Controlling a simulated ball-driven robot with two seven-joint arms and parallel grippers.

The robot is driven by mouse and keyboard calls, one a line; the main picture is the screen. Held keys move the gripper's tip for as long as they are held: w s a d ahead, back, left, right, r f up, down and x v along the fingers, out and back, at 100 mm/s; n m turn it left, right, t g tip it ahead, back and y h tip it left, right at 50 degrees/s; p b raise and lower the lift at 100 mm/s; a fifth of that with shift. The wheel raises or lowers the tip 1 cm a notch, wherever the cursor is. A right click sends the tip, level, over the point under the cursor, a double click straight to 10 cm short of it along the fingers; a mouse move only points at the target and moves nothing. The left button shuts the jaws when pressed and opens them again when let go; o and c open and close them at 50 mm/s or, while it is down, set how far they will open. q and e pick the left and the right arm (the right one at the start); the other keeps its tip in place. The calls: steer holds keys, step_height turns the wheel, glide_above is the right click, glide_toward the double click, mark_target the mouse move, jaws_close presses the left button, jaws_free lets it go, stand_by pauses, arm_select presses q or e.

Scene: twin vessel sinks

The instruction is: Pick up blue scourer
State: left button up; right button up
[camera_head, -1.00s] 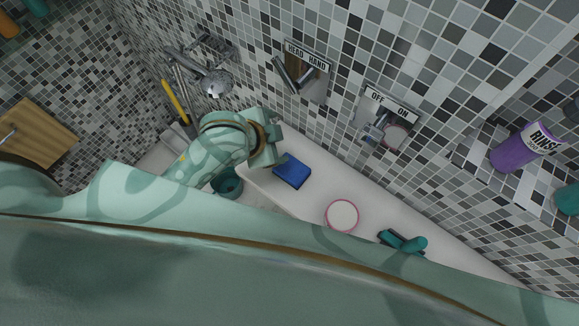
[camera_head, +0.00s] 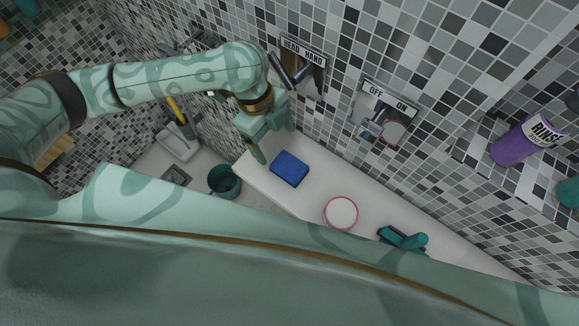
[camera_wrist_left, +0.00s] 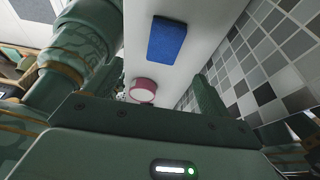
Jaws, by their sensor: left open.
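The blue scourer (camera_head: 289,168) is a blue rectangular block lying flat on the white ledge near its left end. It also shows in the left wrist view (camera_wrist_left: 167,40), at the top centre. My left gripper (camera_head: 276,146) is open and empty, above and just left of the scourer in the head view. Its two fingers are spread, one towards the tiled wall and one towards the ledge's front edge. In the left wrist view the scourer lies beyond the gripper, apart from the fingers. My right gripper is not in view.
The white ledge (camera_head: 315,193) runs along the tiled wall. A pink-rimmed round tub (camera_head: 341,213) and a teal-handled brush (camera_head: 404,239) stand right of the scourer. A teal bucket (camera_head: 224,181) is below left. Wall controls (camera_head: 381,125) and a purple bottle (camera_head: 520,145) are higher up.

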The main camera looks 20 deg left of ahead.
arm_select(q)
steer(key=b, duration=0.1)
glide_above(288, 164)
steer(key=a, duration=0.2)
steer(key=x, duration=0.3)
steer(key=a+x, duration=0.1)
steer(key=x, duration=0.1)
steer(key=shift+w+f, duration=0.1)
steer(key=shift+f, duration=0.1)
steer(key=x, duration=0.1)
steer(key=b+x, duration=0.1)
steer(key=x, duration=0.1)
steer(key=b+x, duration=0.1)
steer(key=x, duration=0.1)
steer(key=shift+w+d, duration=0.1)
steer(key=shift+w, duration=0.25)
steer(key=c, duration=1.1)
